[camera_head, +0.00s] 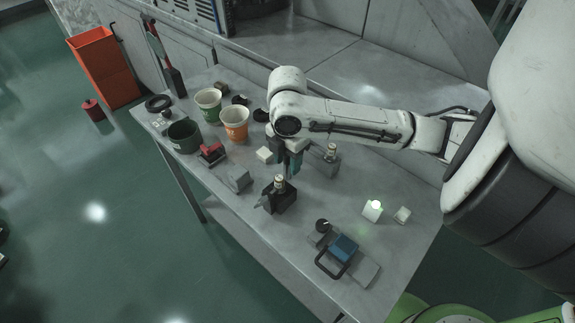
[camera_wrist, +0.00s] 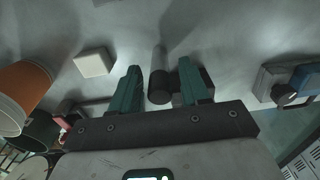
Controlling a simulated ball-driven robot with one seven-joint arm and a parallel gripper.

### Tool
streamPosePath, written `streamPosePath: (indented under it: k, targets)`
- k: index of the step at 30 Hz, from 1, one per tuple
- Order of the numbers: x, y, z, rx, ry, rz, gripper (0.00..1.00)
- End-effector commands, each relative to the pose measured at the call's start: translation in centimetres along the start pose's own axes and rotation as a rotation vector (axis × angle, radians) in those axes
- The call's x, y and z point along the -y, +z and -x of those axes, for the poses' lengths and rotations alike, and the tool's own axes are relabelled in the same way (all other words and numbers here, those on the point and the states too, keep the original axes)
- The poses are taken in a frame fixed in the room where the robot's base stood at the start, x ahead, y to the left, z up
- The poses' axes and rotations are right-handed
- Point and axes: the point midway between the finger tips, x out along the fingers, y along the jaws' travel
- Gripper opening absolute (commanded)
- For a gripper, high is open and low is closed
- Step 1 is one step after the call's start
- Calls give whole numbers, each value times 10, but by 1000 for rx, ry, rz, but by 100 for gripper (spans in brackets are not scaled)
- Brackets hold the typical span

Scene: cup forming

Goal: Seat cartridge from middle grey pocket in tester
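In the head view my gripper (camera_head: 290,167) hangs over the middle of the table, fingers pointing down. In the wrist view its two teal fingers (camera_wrist: 160,88) stand apart. A dark round-ended part and a dark block (camera_wrist: 160,87) show in the gap; I cannot tell whether the fingers touch them. A black block (camera_head: 283,200) with a pale upright cartridge stands just in front of my gripper. A grey block (camera_head: 330,167) with a similar cartridge (camera_head: 331,151) stands to its right. A plain grey block (camera_head: 238,180) lies to the left. Which is the middle pocket is unclear.
A blue-topped device (camera_head: 344,247) with a black handle is at the near right. An orange cup (camera_head: 234,124), a green-and-white cup (camera_head: 208,104), a dark cup (camera_head: 184,136) and a red-topped tool (camera_head: 212,153) stand left. A glowing white cube (camera_head: 372,211) is right. A pale block (camera_head: 265,155) is near my gripper.

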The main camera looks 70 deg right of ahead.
Motion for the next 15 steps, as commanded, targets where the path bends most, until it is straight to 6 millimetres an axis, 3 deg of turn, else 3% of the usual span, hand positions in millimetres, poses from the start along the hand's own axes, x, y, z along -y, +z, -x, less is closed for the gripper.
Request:
streamPosePath:
  k: [13,15]
  targets:
    - [0,0,0,1,0,0,2]
    - [0,0,0,1,0,0,0]
